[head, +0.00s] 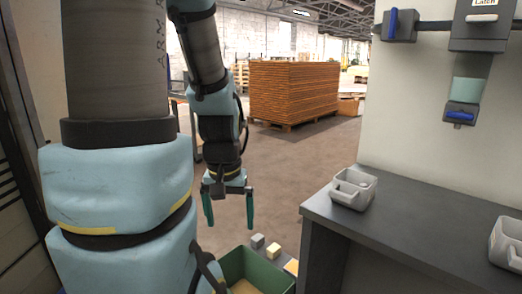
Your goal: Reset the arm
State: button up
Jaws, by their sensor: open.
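My gripper (229,210) hangs from my arm near the middle of the head view, pointing down. Its two teal fingers are apart, with nothing between them. It is in the air, apart from the grey counter (385,235) to its right. In the picture it appears above a green bin (262,266) at the bottom edge. My thick upper arm fills the left of the view and hides what is behind it.
A grey tray (352,188) sits on the counter, and another grey tray (507,242) is cut off at the right edge. Small blocks (258,241) lie beside the bin. A wall device (462,112) labelled Latch is upper right. Stacked orange-brown boards (294,92) stand behind open floor.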

notch_tip(320, 180, up, 13)
jog(key=p, duration=1)
jog(key=shift+w+d+p, duration=0.15)
jog(key=shift+w+p, duration=0.05)
jog(key=shift+p, duration=0.2)
